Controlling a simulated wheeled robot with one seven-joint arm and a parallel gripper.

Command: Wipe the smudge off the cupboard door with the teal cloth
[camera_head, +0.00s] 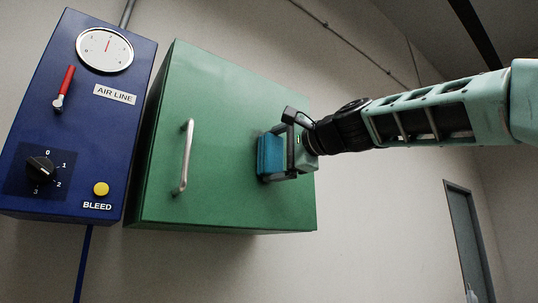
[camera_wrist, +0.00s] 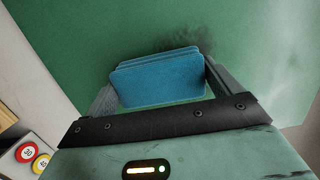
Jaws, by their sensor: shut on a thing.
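The green cupboard door (camera_head: 225,130) fills the middle of the head view and has a vertical metal handle (camera_head: 185,157) near its left edge. My gripper (camera_head: 274,156) reaches in from the right and is shut on the folded teal cloth (camera_head: 269,157). In the wrist view the cloth (camera_wrist: 158,80) sits between the two fingers, close to the door (camera_wrist: 90,40); I cannot tell whether it touches. A dark smudge (camera_wrist: 208,42) shows on the door just beyond the cloth, partly hidden by it. In the head view the smudge cannot be made out.
Left of the cupboard hangs a blue AIR LINE panel (camera_head: 130,130) with a gauge (camera_head: 104,50), a red lever (camera_head: 64,88), a black dial (camera_head: 40,168) and a yellow button (camera_head: 101,188). A grey door (camera_head: 468,240) stands far right.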

